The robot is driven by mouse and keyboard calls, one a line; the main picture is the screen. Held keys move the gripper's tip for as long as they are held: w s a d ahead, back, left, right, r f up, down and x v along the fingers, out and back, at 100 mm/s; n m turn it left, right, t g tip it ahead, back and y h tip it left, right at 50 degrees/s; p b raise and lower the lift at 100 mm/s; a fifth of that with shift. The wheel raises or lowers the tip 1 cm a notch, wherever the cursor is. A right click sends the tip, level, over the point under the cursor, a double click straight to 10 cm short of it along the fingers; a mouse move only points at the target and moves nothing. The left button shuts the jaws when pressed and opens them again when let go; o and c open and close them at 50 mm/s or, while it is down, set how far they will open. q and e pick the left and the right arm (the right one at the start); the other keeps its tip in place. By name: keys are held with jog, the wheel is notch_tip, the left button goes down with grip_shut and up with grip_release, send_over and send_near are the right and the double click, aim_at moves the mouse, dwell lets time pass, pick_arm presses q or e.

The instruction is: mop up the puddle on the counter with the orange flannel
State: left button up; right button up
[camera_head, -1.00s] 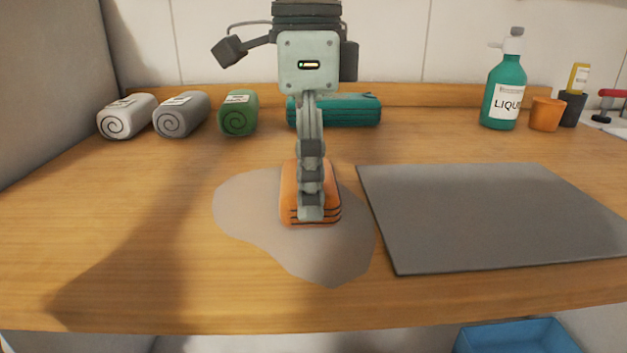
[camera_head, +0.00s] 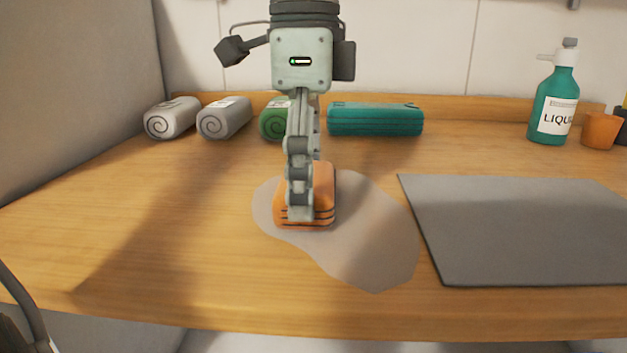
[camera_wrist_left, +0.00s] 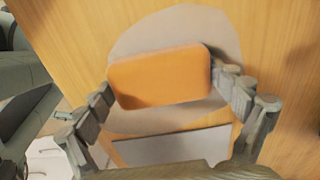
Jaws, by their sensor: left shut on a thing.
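The orange flannel (camera_head: 322,190), a folded block, lies on the left part of the puddle in the head view. My left gripper (camera_head: 300,212) points down and is shut on it. The puddle (camera_head: 375,245) is a flat greyish patch on the wooden counter (camera_head: 180,280), showing mostly right and in front of the flannel. In the left wrist view the flannel (camera_wrist_left: 160,78) sits between the two fingers (camera_wrist_left: 165,95), with the puddle (camera_wrist_left: 185,25) around it. The flannel hides part of the puddle. My right gripper is not in view.
A grey mat (camera_head: 520,230) lies right of the puddle. Rolled white (camera_head: 170,118), grey (camera_head: 223,118) and green (camera_head: 274,120) towels and a teal folded towel (camera_head: 375,120) line the back. A teal bottle (camera_head: 553,105) and orange cup (camera_head: 600,130) stand at back right. The front left counter is clear.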

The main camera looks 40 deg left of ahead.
aim_at(359, 210)
pick_arm(q)
jog(key=shift+w+d+f, duration=0.1)
jog(key=shift+w+d, duration=0.2)
jog(key=shift+d, duration=0.25)
jog(key=shift+w+d, duration=0.3)
jog(key=shift+d, duration=0.2)
jog(key=shift+w+d, duration=0.5)
jog(key=shift+d, duration=0.25)
jog(key=shift+w+d, duration=0.45)
jog(key=shift+d, duration=0.3)
notch_tip(359, 210, up, 8)
jog(key=p, duration=0.5)
